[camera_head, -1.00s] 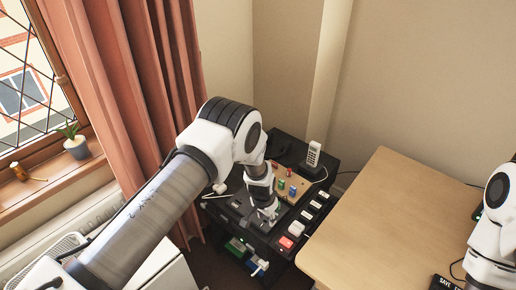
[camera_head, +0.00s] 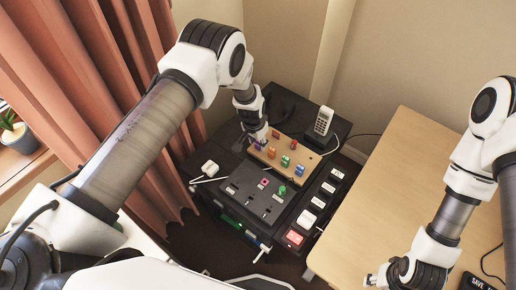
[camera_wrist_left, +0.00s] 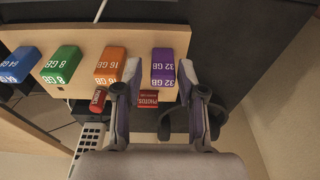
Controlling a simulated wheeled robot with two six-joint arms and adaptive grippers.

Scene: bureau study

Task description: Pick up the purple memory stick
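The purple memory stick (camera_wrist_left: 163,65), marked 32 GB, stands at one end of a row on a wooden block (camera_wrist_left: 210,40). In the head view the block (camera_head: 309,157) lies on the dark cabinet, with the purple stick (camera_head: 259,147) at its left end, partly hidden by my gripper. My left gripper (camera_wrist_left: 158,78) is open, one finger on each side of the purple stick; whether they touch it, I cannot tell. It also shows in the head view (camera_head: 259,137). My right gripper (camera_head: 372,279) is low at the right, its fingers too small to judge.
Orange (camera_wrist_left: 110,63), green (camera_wrist_left: 61,63) and blue (camera_wrist_left: 20,63) sticks share the block. A black slotted panel (camera_head: 240,191), white adapter (camera_head: 210,168) and cordless phone (camera_head: 323,121) are nearby. The wooden desk (camera_head: 400,165) is largely bare.

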